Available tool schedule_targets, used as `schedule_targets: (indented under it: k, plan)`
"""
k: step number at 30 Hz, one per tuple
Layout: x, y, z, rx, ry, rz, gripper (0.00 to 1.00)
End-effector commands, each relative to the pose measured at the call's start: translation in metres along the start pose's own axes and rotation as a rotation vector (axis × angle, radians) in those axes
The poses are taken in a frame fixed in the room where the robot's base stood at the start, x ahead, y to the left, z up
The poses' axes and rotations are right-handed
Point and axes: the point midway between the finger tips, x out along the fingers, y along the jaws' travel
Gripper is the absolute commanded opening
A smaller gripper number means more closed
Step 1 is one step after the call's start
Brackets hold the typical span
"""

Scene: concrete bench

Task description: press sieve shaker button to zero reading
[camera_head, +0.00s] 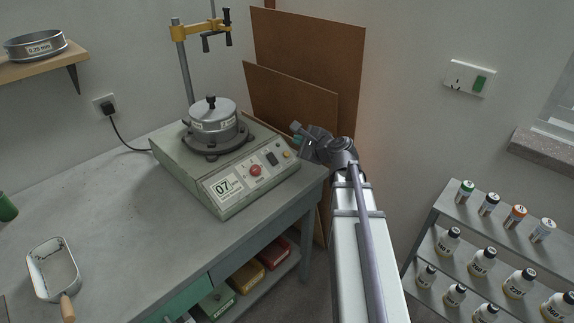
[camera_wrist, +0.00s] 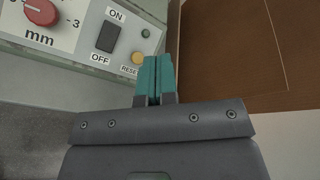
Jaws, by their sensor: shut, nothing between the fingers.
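The sieve shaker (camera_head: 173,155) stands on the bench with a lidded metal sieve (camera_head: 211,119) on top. In the wrist view the yellow button (camera_wrist: 137,58) is beside the RESET label, below a small dark green light (camera_wrist: 145,33). My gripper (camera_wrist: 157,58) is shut and empty, its teal fingertips just right of the yellow button. I cannot tell the gap in depth.
Brown boards (camera_head: 305,65) lean against the wall behind the shaker. A clamp stand (camera_head: 184,70) rises behind it. A handled pan (camera_head: 52,268) lies on the bench (camera_head: 120,220) at left. A bottle rack (camera_head: 430,235) stands at right.

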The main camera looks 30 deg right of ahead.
Motion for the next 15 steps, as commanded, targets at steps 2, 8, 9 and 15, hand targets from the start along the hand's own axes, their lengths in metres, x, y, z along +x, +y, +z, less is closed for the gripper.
schedule_targets:
  k: [2, 8, 9, 15]
  plan:
    - [-0.0007, -0.0165, 0.0018, 0.174, -0.007, -0.084, 0.0]
    - [-0.0013, -0.0216, 0.0001, 0.292, -0.004, -0.117, 0.0]
    - [-0.0013, -0.0214, 0.0002, 0.291, -0.004, -0.117, 0.0]
    - [-0.0007, -0.0204, 0.0, 0.288, -0.004, -0.114, 0.0]
